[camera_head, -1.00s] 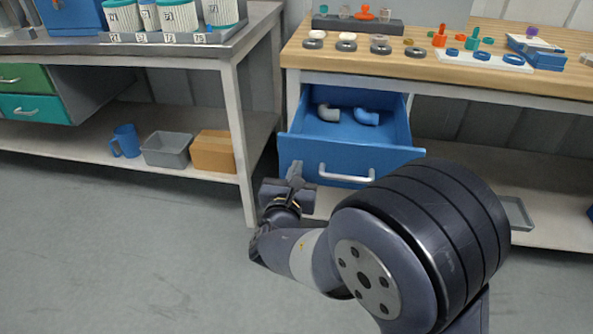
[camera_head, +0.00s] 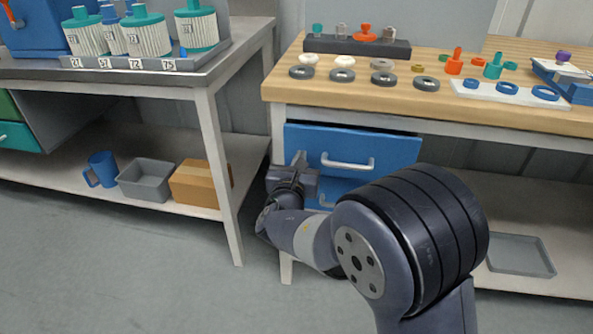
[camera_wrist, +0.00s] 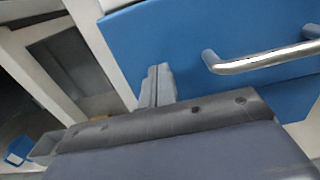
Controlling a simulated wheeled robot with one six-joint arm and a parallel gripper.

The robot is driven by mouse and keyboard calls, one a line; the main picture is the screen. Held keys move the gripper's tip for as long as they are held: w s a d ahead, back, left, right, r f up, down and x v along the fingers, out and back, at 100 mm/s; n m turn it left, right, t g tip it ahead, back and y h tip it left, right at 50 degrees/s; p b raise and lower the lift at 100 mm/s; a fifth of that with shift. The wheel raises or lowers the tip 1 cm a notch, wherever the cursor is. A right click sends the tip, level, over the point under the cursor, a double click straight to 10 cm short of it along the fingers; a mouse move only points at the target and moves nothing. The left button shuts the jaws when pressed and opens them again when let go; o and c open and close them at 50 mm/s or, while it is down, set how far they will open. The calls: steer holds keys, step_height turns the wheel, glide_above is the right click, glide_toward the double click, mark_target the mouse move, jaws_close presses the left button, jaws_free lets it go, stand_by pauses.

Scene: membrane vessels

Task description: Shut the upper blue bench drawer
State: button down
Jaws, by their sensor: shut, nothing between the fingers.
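The upper blue bench drawer (camera_head: 390,150) is under the wooden bench top, with a silver bar handle (camera_head: 347,164). Its front is almost in line with the bench frame; a thin dark gap shows along its top edge, and its inside is hidden. My gripper (camera_head: 299,160) is shut and empty at the left part of the drawer front. In the wrist view, the shut fingertips (camera_wrist: 157,84) are at the blue drawer front (camera_wrist: 170,35), left of the handle (camera_wrist: 262,60). I cannot tell whether they touch it.
A lower blue drawer (camera_head: 338,188) sits below, partly hidden by my arm. The wooden bench top (camera_head: 400,100) holds rings, pegs and a dark rack. At left, a metal bench (camera_head: 150,82) carries vessels; its lower shelf holds a grey bin (camera_head: 146,182) and a cardboard box (camera_head: 200,184).

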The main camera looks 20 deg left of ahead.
steer(key=x, duration=0.3)
steer(key=shift+r, duration=0.25)
steer(key=shift+s, duration=0.1)
